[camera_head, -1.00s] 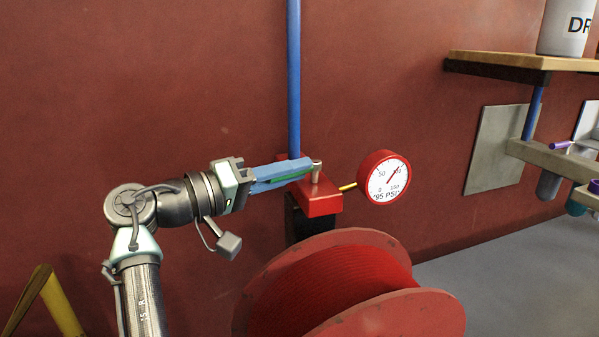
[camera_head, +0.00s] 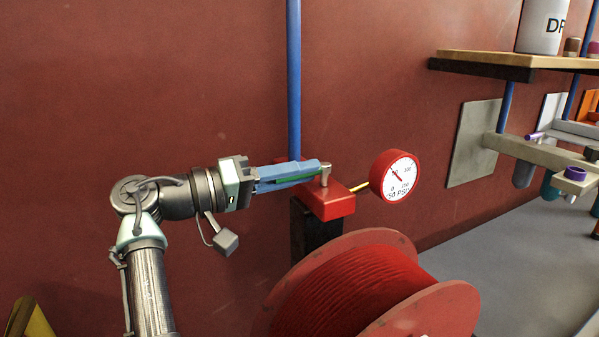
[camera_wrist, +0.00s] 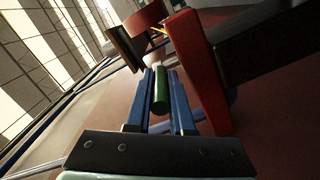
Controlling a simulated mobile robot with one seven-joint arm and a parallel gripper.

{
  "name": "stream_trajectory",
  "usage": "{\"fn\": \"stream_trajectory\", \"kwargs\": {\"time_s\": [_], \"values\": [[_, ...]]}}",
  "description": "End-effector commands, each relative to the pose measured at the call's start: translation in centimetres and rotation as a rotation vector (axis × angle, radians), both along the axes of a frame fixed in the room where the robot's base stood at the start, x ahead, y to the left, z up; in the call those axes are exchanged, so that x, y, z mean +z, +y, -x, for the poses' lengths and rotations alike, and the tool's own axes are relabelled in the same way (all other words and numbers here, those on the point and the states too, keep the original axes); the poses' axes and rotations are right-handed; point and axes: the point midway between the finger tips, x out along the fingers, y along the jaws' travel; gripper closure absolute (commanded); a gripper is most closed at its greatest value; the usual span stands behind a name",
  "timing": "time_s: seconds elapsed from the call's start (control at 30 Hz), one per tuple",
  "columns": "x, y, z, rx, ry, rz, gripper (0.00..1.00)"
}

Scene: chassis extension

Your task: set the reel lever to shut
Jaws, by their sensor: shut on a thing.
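The reel lever (camera_head: 304,180) has a green handle, mostly hidden between my blue fingers in the head view. It joins a metal pin (camera_head: 324,177) on top of the red valve block (camera_head: 333,204). My gripper (camera_head: 318,169) reaches in from the left, just above the block, and is shut on the handle. In the wrist view the green handle (camera_wrist: 161,92) lies lengthwise between the two fingers (camera_wrist: 161,75). The red block (camera_wrist: 198,70) stands close to their right.
A round gauge (camera_head: 396,175) sits right of the block, its needle pointing up-left. A red hose reel (camera_head: 345,295) stands below. A blue pipe (camera_head: 294,80) rises behind. A wooden shelf (camera_head: 500,62) and a grey bench (camera_head: 500,275) are at right.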

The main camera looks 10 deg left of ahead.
Motion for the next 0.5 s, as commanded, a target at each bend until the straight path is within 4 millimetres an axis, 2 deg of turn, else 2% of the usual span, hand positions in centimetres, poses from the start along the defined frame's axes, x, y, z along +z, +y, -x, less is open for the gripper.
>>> {"fn": "stream_trajectory", "kwargs": {"time_s": [0.1, 0.13, 0.17, 0.5], "values": [[0.11, -0.04, -0.01, -0.001, -0.001, 0.0, 1.0], [0.11, -0.05, -0.01, -0.001, -0.001, 0.0, 0.74], [0.11, -0.05, -0.01, -0.001, -0.001, 0.0, 0.68], [0.04, 0.1, 0.09, 0.0, -0.001, -0.001, 0.67]]}}
